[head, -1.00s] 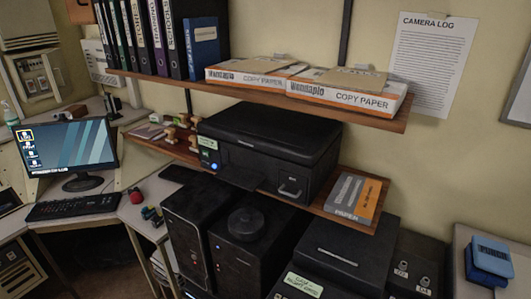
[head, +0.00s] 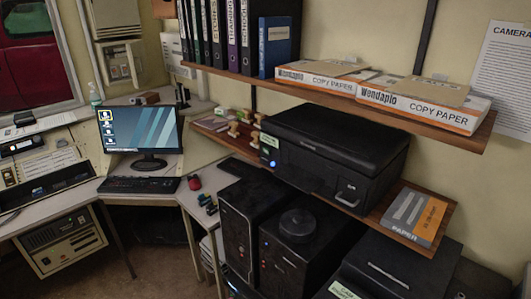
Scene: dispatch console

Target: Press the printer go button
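The black printer (head: 330,150) sits on the lower wooden shelf, right of the middle of the head view. A green label (head: 269,141) is on the left end of its front. Just below the label a small round blue-lit button (head: 272,163) shows on the front face. A handle-like silver part is at the lower right of the printer's front. Neither of my grippers shows in the head view, so I cannot see whether they are open or shut.
An upper shelf (head: 450,128) with binders and copy paper boxes overhangs the printer. Black computer towers (head: 247,215) stand below it. A paper pack (head: 414,216) lies right of the printer. A desk with a monitor (head: 139,129) and keyboard (head: 139,185) is at left.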

